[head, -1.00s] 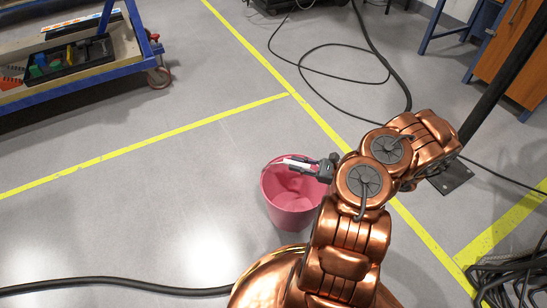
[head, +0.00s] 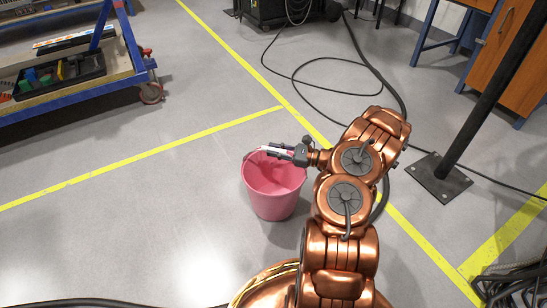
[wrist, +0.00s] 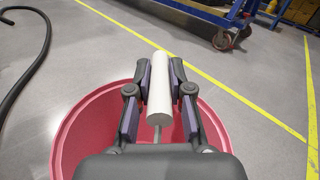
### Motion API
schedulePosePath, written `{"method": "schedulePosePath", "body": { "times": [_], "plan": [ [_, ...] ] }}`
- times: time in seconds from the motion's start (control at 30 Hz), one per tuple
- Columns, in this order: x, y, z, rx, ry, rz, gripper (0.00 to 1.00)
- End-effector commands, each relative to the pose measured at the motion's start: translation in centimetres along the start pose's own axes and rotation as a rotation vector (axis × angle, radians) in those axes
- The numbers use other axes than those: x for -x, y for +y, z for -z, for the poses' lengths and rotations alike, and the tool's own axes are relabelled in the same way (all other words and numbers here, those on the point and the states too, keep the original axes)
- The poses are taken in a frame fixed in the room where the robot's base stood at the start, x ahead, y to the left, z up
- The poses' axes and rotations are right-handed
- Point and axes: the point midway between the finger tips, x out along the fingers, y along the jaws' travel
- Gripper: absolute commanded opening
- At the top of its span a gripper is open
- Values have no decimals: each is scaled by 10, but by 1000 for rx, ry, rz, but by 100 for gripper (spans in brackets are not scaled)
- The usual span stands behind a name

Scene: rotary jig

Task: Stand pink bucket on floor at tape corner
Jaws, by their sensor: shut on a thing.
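The pink bucket (head: 273,192) hangs or stands upright below my gripper (head: 287,152) in the head view; I cannot tell whether its base touches the floor. My gripper is shut on the bucket's white handle grip, which lies between the two fingers in the wrist view (wrist: 159,92). The bucket's pink rim (wrist: 72,128) shows around my gripper there. The yellow tape corner (head: 281,108), where two floor lines meet, is up and slightly right of the bucket in the head view.
A blue cart (head: 70,100) with trays stands at upper left. Black cable (head: 330,62) loops on the floor beyond the tape. A black post with a base plate (head: 440,178) stands at right. The grey floor left of the bucket is clear.

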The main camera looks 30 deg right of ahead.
Motion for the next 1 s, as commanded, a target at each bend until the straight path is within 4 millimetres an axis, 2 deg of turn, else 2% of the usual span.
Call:
{"method": "schedulePosePath", "body": {
  "times": [0.1,0.47,0.87,0.9,1.0],
  "plan": [
    [-6,-6,3,1,-2,-1,0],
    [-5,2,36,-1,-1,0,0],
    [-6,2,37,1,-2,0,0],
    [-5,2,37,1,-2,0,22],
    [-5,2,37,1,-2,0,32]
  ]
}}
